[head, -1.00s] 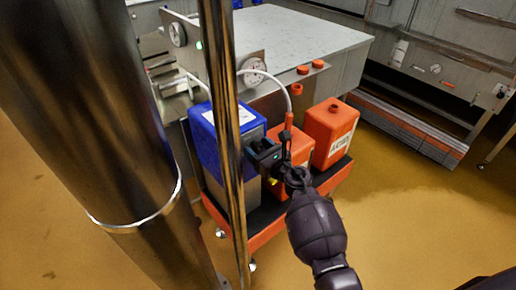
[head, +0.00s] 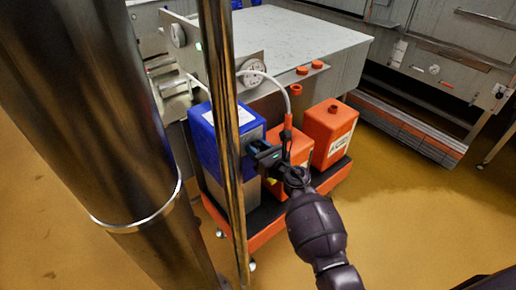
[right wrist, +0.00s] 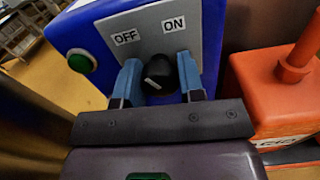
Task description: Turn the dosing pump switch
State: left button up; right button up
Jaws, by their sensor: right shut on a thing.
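The dosing pump is a blue box (head: 206,138) with a grey front plate, standing on an orange-rimmed cart behind a vertical metal pole. In the right wrist view its plate (right wrist: 150,32) carries an OFF label at left and an ON label at right. The black switch knob (right wrist: 158,73) sits below and between these labels. My right gripper (head: 254,148) is at the front of the pump. Its blue fingers (right wrist: 160,80) are on either side of the knob and shut on it. The knob is hidden in the head view. My left gripper is not in view.
A green button (right wrist: 82,61) is on the pump, left of the labels. Orange canisters (head: 328,132) stand beside the pump on the cart (head: 262,234), one with a hose. A metal pole (head: 229,190) crosses in front. Yellow floor at right is clear.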

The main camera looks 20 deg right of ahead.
jog(key=shift+r+m+p, duration=0.2)
jog(key=shift+m+p, duration=0.3)
jog(key=shift+m, duration=0.6)
jog(key=m+p, duration=0.1)
jog(key=m, duration=0.1)
jog(key=shift+f+m, duration=0.1)
jog(key=shift+m, duration=0.3)
jog(key=m, duration=0.2)
jog(key=shift+m+p, duration=0.3)
jog(key=m, duration=0.3)
jog(key=shift+f+p, duration=0.1)
jog(key=shift+p, duration=0.2)
jog(key=shift+m, duration=0.4)
jog(key=o, duration=0.8)
jog(key=shift+o, duration=0.6)
